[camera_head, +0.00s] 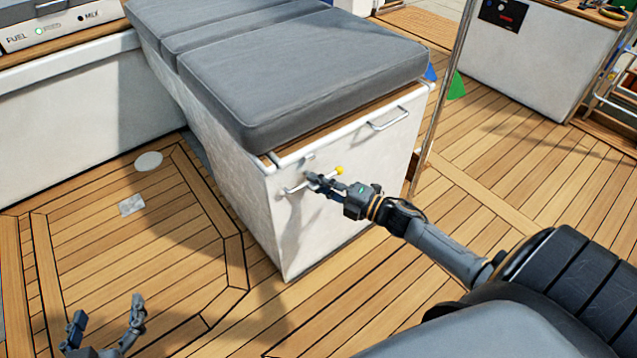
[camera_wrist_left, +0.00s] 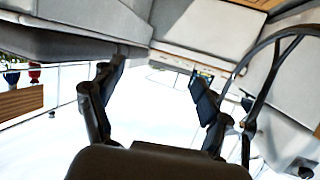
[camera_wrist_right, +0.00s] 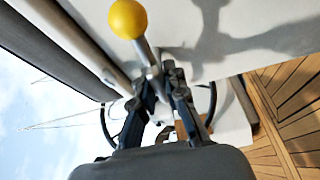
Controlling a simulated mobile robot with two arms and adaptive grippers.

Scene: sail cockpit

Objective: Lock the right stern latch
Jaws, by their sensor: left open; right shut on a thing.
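The stern latch is a metal lever with a yellow ball knob (camera_head: 339,170) on the end face of a white locker (camera_head: 300,235), below its lid. In the right wrist view the yellow knob (camera_wrist_right: 128,18) is near and its rod runs down between my fingers. My right gripper (camera_head: 313,180) is shut on the latch lever, beside the knob; its fingertips (camera_wrist_right: 160,80) meet around the rod. The fingers partly hide the lever and its mount. My left gripper (camera_head: 107,318) is open and empty, low at the bottom left, away from the locker; its fingers (camera_wrist_left: 155,90) are spread.
Grey cushions (camera_head: 310,75) lie on the locker lid. A metal handle (camera_head: 388,119) sits on the same end face, right of the latch. A steel pole (camera_head: 443,95) stands right of the locker.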

